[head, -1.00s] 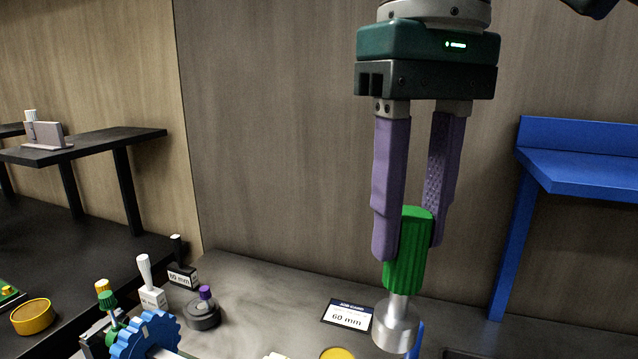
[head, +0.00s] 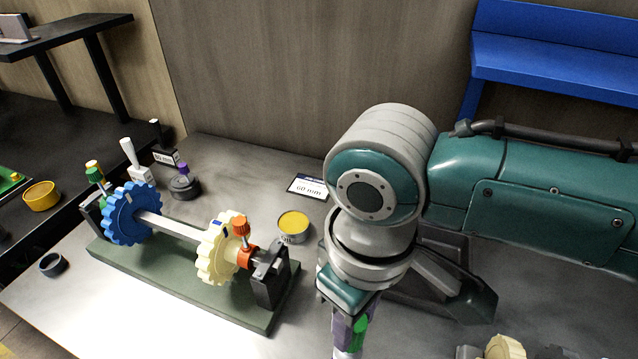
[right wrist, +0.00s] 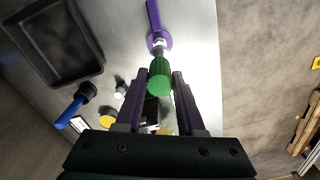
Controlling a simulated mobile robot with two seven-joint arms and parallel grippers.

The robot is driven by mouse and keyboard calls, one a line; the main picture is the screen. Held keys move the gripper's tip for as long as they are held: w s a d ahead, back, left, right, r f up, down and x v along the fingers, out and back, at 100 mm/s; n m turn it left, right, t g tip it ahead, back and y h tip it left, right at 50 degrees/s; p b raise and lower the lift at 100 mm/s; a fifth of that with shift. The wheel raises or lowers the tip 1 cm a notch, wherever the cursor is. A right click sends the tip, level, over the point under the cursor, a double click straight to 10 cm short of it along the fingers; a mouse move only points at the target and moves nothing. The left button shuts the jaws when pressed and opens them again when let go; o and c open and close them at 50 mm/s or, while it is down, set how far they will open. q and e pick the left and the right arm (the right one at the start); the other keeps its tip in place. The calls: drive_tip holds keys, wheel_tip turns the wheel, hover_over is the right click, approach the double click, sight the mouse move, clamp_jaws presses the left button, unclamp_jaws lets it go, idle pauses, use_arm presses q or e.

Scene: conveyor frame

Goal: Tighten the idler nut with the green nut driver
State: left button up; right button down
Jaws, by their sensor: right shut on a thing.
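My right gripper (head: 348,330) is shut on the green nut driver (head: 360,330), low in the middle of the head view, with my arm above hiding much of it. In the right wrist view, the green handle (right wrist: 160,75) sits between the purple fingers. Its far end lines up with a purple disc with a bar (right wrist: 158,40); I cannot tell if they touch. The gear fixture (head: 185,265) stands left of the gripper, apart from it. It carries a blue gear (head: 132,213), a cream gear (head: 215,250) and an orange collar (head: 243,256). I cannot tell which part is the idler nut.
A yellow-topped tin (head: 294,225) and a 60 mm card (head: 308,187) lie behind the fixture. A dark ring (head: 53,264) lies at the left. A black tray (right wrist: 75,75) and a blue-handled tool (right wrist: 70,112) show in the right wrist view. A cream gear (head: 505,347) is at the bottom right.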

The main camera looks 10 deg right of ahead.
drive_tip(key=shift+s+r+p, duration=0.1)
drive_tip(key=shift+r+p, duration=0.1)
drive_tip(key=shift+p, duration=0.35)
wheel_tip(320, 180, down, 5)
drive_tip(key=b, duration=0.3)
drive_tip(key=shift+r+b, duration=0.2)
drive_tip(key=shift+b, duration=0.1)
drive_tip(key=shift+f, duration=0.3)
drive_tip(key=shift+r, duration=0.25)
drive_tip(key=shift+p, duration=0.5)
drive_tip(key=shift+f, duration=0.25)
